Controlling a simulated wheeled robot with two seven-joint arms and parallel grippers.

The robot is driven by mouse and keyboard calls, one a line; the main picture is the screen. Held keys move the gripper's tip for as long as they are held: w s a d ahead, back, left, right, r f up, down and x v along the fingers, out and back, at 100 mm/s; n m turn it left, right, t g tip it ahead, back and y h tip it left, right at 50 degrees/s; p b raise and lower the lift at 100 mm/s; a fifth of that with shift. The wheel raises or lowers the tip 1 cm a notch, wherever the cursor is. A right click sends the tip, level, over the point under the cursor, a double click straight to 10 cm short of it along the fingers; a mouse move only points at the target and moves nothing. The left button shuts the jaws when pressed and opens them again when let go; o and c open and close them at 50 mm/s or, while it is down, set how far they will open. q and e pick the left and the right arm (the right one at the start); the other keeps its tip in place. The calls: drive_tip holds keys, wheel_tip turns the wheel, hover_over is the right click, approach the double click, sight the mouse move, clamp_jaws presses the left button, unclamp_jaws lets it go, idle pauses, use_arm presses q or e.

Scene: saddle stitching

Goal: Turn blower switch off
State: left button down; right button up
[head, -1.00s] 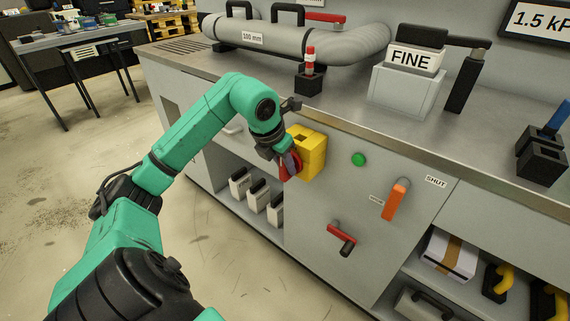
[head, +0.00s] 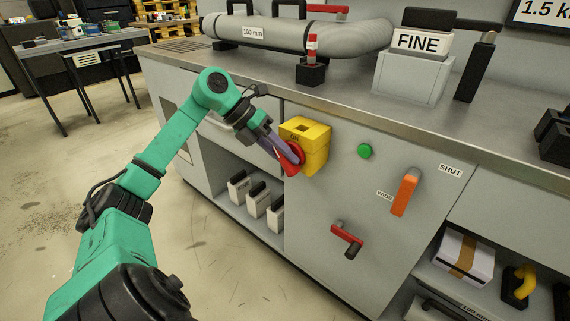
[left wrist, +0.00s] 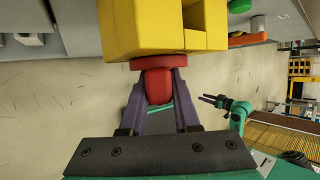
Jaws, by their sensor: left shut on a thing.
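The blower switch is a yellow box (head: 314,142) on the front panel of the grey bench, with a red knob (head: 290,157) on its left face. An "ON" label shows on the box near the knob. My left gripper (head: 286,158) reaches the knob from the left. In the left wrist view its two purple fingers (left wrist: 158,100) stand on either side of the red knob grip (left wrist: 158,86), shut on it. The yellow box (left wrist: 150,28) fills the top of that view. My right gripper (left wrist: 205,99) appears small in the left wrist view, its fingers apart and empty.
A green button (head: 365,151), an orange lever (head: 404,193) by a "SHUT" label and a red handle (head: 346,234) are on the panel right of the box. Floor left of the bench is clear.

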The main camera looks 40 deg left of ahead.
use_arm(q)
drive_tip(key=shift+a+f+h+b, duration=0.1)
drive_tip(key=shift+f+h+b, duration=0.25)
drive_tip(key=shift+h, duration=0.55)
drive_tip(key=n+h+b, duration=0.1)
drive_tip(key=h, duration=0.2)
drive_tip(key=shift+a+t, duration=0.1)
drive_tip(key=shift+t, duration=0.3)
drive_tip(key=n+h, duration=0.1)
drive_tip(key=h, duration=0.1)
drive_tip(key=shift+t+h+b, duration=0.3)
drive_tip(key=shift+b, duration=0.05)
drive_tip(key=shift+n+t+h, duration=0.4)
drive_tip(key=shift+n+h, duration=0.1)
drive_tip(key=shift+h, duration=0.5)
use_arm(e)
drive_tip(key=shift+w+a+f+n+t+y, duration=0.1)
drive_tip(key=shift+w+a+f+t+y, duration=0.15)
drive_tip(key=shift+w+a+t, duration=0.4)
drive_tip(key=shift+w+a+f+n+t+y, duration=0.15)
drive_tip(key=shift+w+a+t+y, duration=0.2)
drive_tip(key=shift+a, duration=0.65)
drive_tip(key=shift+w+a+f+n+t+y, duration=0.1)
drive_tip(key=shift+w+a+f+t+y, duration=0.2)
drive_tip(key=shift+w+a, duration=0.4)
drive_tip(key=shift+s+a, duration=0.1)
drive_tip(key=shift+a, duration=0.1)
